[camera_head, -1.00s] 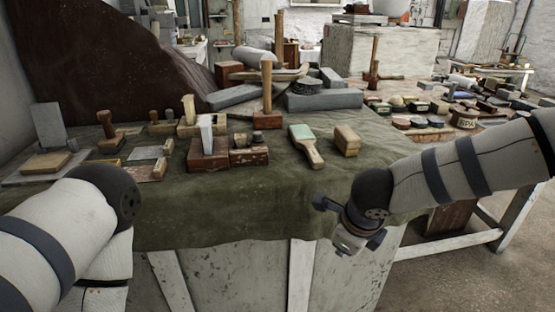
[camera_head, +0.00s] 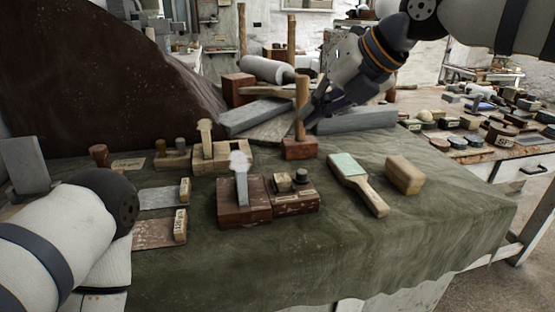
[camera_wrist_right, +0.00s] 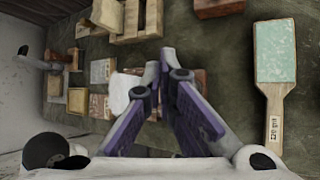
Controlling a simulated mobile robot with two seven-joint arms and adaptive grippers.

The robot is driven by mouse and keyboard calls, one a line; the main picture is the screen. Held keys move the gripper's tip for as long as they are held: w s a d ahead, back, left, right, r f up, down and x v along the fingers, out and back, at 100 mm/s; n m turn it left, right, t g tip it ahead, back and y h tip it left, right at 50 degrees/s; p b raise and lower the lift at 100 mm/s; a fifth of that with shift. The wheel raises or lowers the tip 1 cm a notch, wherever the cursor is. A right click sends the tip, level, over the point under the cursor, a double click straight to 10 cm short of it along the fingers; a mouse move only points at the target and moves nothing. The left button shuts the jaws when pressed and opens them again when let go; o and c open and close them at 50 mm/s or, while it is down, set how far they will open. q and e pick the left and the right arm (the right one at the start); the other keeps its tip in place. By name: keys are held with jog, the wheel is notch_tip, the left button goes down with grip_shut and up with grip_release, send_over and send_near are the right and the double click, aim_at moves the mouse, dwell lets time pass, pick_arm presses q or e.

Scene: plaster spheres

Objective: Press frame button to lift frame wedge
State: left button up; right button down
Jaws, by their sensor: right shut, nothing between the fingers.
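I take a red-brown block (camera_head: 245,207) with an upright grey wedge (camera_head: 241,188), whitish at the top, as the frame and its wedge. Beside it is a lower brown box (camera_head: 292,201) with small dark knobs (camera_head: 283,182), perhaps buttons; which one is the frame button I cannot tell. My right gripper (camera_head: 309,115) points down over the table, near a wooden post. In the right wrist view its purple-padded fingers (camera_wrist_right: 168,62) meet at the tips, empty, and hide part of a brown block. A whitish top (camera_wrist_right: 121,93) shows left of them. My left gripper is out of view.
A wooden post (camera_head: 302,108) stands on a small block behind the box. A green-faced paddle (camera_head: 357,180) and a tan block (camera_head: 404,175) lie to the right. A light wooden frame (camera_head: 221,157) stands behind. Bare green cloth (camera_head: 340,250) lies in front.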

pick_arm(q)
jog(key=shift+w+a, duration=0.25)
pick_arm(e)
jog(key=shift+w+a+r, duration=0.15)
jog(key=shift+a+r, duration=0.1)
jog(key=shift+r, duration=0.45)
jog(key=b, duration=0.1)
send_over(302, 175)
jog(key=w, duration=0.2)
jog(key=f, duration=0.7)
jog(key=shift+s+d+f, duration=0.1)
jog(key=shift+s+d, duration=0.1)
jog(key=shift+d, duration=0.1)
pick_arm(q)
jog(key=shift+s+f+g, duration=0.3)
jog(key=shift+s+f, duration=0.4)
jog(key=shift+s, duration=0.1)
pick_arm(e)
jog(key=shift+f, duration=0.85)
jog(key=shift+f, duration=0.1)
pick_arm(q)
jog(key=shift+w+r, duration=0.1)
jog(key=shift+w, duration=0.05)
pick_arm(e)
jog(key=shift+f, duration=0.3)
